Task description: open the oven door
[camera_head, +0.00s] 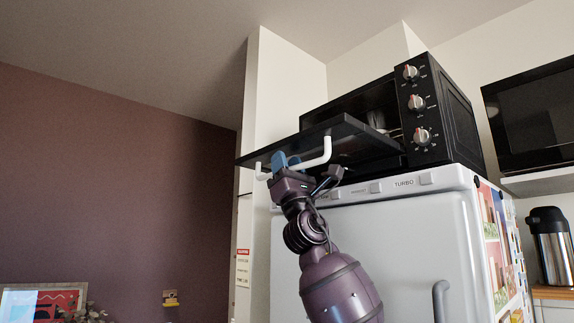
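The black oven (409,117) stands on top of a white fridge. Its door (345,130) is swung down to nearly level and sticks out towards the left, so part of the inside shows. The door's white bar handle (327,152) is at its outer edge. My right gripper (284,161), with blue fingers, reaches up from below and is at the handle, hiding part of the bar. The fingers overlap the bar and door in this view, so I cannot tell whether they are closed on the handle. My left gripper is out of view.
The white fridge (390,245) is under the oven, with a grey handle (440,300). A white wall panel (280,85) rises behind the door's left end. A black microwave (535,118) sits on a shelf at the right, above a steel flask (551,245).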

